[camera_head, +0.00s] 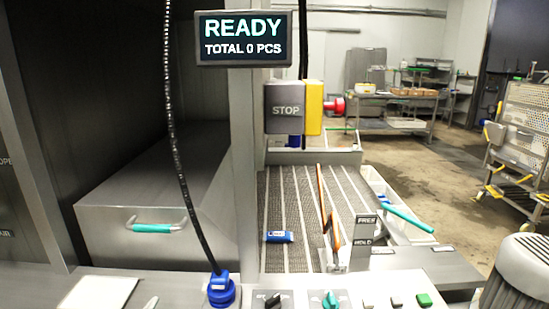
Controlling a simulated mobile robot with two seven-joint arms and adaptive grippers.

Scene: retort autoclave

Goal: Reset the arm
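Neither of my grippers shows in the head view. Which arm the task means is not certain from the picture. A thin orange bar (321,195) stands tilted over the right side of the ribbed conveyor (283,190). Beside its near end is a bracket with a FREE plate (366,219) and a HOLD plate (361,254). A small blue packet (278,237) lies on the conveyor, left of the bar, apart from it. A teal handle (408,219) sticks out to the right of the conveyor, over a white tray (381,193).
A panel along the front has a black knob (272,300), a teal knob (330,300) and a green button (424,300). A display (244,39) reads READY, TOTAL 0 PCS. A STOP box (285,107) hangs below. A grey ribbed housing (518,275) fills the lower right.

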